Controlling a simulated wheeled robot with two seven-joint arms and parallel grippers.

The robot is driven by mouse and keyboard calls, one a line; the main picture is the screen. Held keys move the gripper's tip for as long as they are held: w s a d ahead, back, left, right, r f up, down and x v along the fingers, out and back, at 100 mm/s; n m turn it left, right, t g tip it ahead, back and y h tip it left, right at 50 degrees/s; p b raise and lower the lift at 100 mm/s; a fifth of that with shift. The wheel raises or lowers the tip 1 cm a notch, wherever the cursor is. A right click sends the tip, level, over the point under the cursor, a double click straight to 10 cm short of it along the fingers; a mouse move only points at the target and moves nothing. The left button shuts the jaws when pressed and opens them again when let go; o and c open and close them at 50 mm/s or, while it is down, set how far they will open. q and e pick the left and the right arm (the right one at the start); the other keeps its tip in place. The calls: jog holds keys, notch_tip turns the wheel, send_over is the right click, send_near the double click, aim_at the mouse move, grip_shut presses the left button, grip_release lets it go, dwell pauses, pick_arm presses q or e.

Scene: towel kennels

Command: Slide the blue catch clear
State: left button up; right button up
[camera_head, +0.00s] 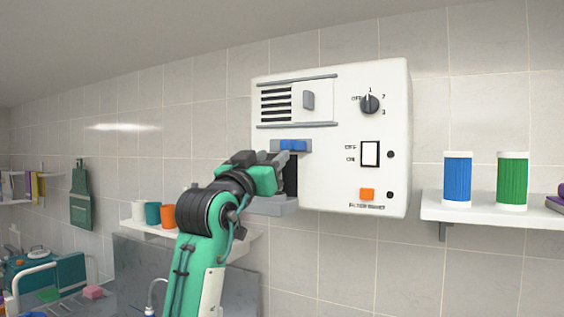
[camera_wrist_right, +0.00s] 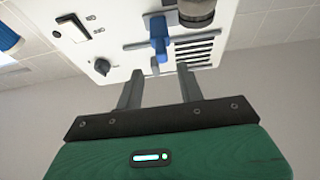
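The blue catch (camera_head: 293,145) sits on a short grey rail on the front of the white wall box (camera_head: 340,185), below the slatted vent (camera_head: 276,103). It also shows in the right wrist view (camera_wrist_right: 159,34), upright in the picture. My right gripper (camera_head: 284,160) is at the box front, close below the catch. In the wrist view its two grey fingers (camera_wrist_right: 160,72) are apart, with nothing held between them. The catch lies just beyond the fingertips, in line with the gap; I cannot tell whether they touch. My left gripper is not in view.
The box also carries a grey vent handle (camera_head: 309,101), a dark knob (camera_head: 370,104), a rocker switch (camera_head: 370,154) and an orange button (camera_head: 367,194). A shelf (camera_head: 480,209) at right bears blue (camera_head: 457,180) and green (camera_head: 512,181) cylinders. Cups stand on a shelf (camera_head: 149,229) at left.

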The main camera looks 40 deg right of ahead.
jog(key=b+v, duration=0.1)
jog(key=v, duration=0.2)
jog(key=shift+s+a+f, duration=0.1)
jog(key=shift+s+a, duration=0.15)
